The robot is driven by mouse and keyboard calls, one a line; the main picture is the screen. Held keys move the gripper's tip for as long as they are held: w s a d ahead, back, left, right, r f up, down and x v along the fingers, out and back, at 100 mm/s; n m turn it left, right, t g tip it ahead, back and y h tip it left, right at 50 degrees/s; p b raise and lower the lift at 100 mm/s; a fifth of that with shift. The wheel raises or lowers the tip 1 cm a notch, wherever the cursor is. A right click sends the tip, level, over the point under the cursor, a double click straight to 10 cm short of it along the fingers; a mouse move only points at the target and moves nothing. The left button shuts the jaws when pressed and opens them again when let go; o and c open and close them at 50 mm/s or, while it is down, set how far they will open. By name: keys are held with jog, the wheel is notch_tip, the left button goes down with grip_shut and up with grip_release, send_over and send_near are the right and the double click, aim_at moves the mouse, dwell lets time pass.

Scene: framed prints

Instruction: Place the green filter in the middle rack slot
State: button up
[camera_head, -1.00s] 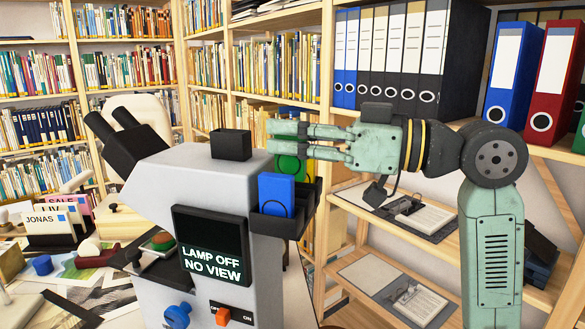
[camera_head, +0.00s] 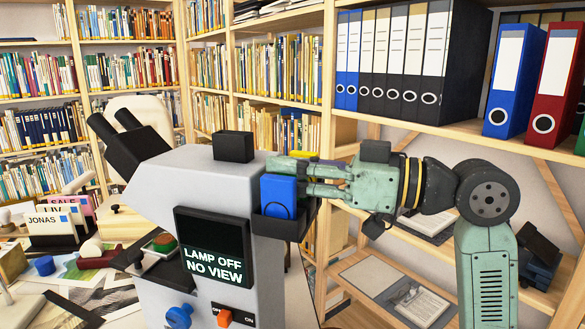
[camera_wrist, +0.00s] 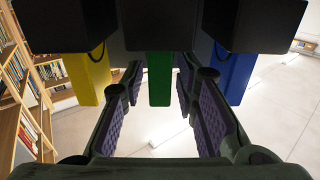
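In the wrist view the green filter (camera_wrist: 159,78) hangs below a dark block, between a yellow filter (camera_wrist: 87,74) on the left and a blue filter (camera_wrist: 234,76) on the right. My gripper (camera_wrist: 160,90) is open, with its purple-padded fingers on either side of the green filter and gaps showing. In the head view my gripper (camera_head: 305,178) is level behind the blue filter (camera_head: 278,194), at the black rack (camera_head: 284,226) on the microscope's side. The green filter is hidden there. The slot floors cannot be seen.
The grey microscope (camera_head: 215,190) stands left of my gripper, with a screen (camera_head: 214,248) reading "LAMP OFF NO VIEW". A bookcase with binders (camera_head: 405,65) is behind. A desk with prints and cards (camera_head: 50,225) lies left.

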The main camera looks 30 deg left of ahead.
jog(key=shift+r, duration=0.15)
jog(key=shift+w+d, duration=0.1)
jog(key=shift+d, duration=0.05)
jog(key=b+v, duration=0.2)
jog(key=v, duration=0.9)
jog(key=shift+d, duration=0.35)
jog(key=shift+o, duration=0.9)
